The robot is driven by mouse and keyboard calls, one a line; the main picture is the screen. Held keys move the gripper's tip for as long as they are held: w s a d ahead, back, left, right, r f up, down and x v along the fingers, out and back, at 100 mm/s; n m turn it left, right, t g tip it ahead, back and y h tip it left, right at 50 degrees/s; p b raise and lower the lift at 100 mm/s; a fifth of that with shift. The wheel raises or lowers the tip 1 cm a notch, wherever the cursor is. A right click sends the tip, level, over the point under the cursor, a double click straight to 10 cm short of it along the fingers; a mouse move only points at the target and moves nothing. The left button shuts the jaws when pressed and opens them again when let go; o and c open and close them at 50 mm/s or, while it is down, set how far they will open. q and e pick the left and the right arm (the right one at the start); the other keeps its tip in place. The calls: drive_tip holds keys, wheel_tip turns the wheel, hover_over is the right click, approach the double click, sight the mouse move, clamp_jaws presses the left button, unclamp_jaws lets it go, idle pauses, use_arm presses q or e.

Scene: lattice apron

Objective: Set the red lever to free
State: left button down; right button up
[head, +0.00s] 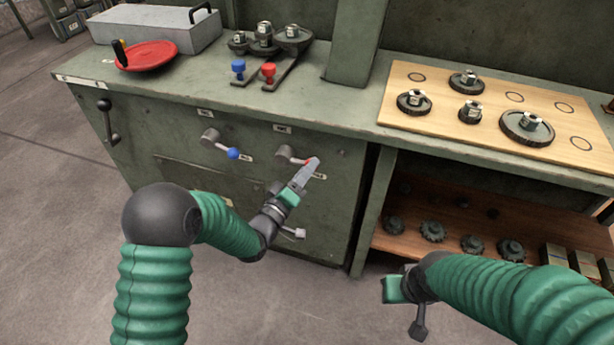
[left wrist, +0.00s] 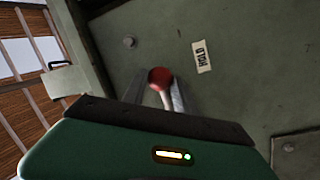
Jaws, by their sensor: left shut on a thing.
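The red lever (head: 286,153) sticks out from the green cabinet front, with its grey hub at left and its red knob at the tip of my left gripper (head: 310,168). In the left wrist view the red knob (left wrist: 160,76) lies between the two fingers of my left gripper (left wrist: 158,92), which is shut on it. A label reading HOLD (left wrist: 202,56) is on the panel beside the knob. The lever's other labels are too small or hidden to read. My right gripper (head: 398,288) is low in front of the shelf, away from the lever; its fingers are unclear.
A blue-knobbed lever (head: 232,153) is just left of the red one. A black-knobbed crank (head: 105,106) is farther left. On the bench top stand a red wheel (head: 147,56), a blue knob (head: 238,67) and a wooden board (head: 395,105) with gears.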

use_arm(q)
drive_tip(key=r+n+p, duration=0.1)
drive_tip(key=r+n+t, duration=0.1)
drive_tip(key=n, duration=0.1)
drive_tip(key=shift+w+a+r+p, duration=0.1)
drive_tip(key=shift+w+a+p, duration=0.05)
drive_tip(key=shift+a+p, duration=0.2)
drive_tip(key=n, duration=0.1)
drive_tip(key=r+n+p, duration=0.1)
drive_tip(key=n+y, duration=0.1)
drive_tip(key=shift+w+a+r+t+p, duration=0.1)
drive_tip(key=shift+a+r+t+p, duration=0.2)
drive_tip(key=shift+t+p, duration=0.1)
drive_tip(key=n, duration=0.1)
drive_tip(key=r+n+p, duration=0.1)
drive_tip(key=n, duration=0.1)
drive_tip(key=shift+w+a+r+t+y, duration=0.1)
drive_tip(key=shift+w+a+t+y, duration=0.05)
drive_tip(key=shift+a+t+y, duration=0.2)
drive_tip(key=shift+w+a+r+n+t+y+p, duration=0.15)
drive_tip(key=shift+a+n+p, duration=0.25)
drive_tip(key=shift+n, duration=0.45)
drive_tip(key=shift+a+r+n+t+y+p, duration=0.1)
drive_tip(key=shift+a+r+n+y+p, duration=0.2)
drive_tip(key=shift+n, duration=0.55)
drive_tip(key=shift+f, duration=0.1)
drive_tip(key=c, duration=1.2)
unclamp_jaws()
drive_tip(key=shift+o, duration=1)
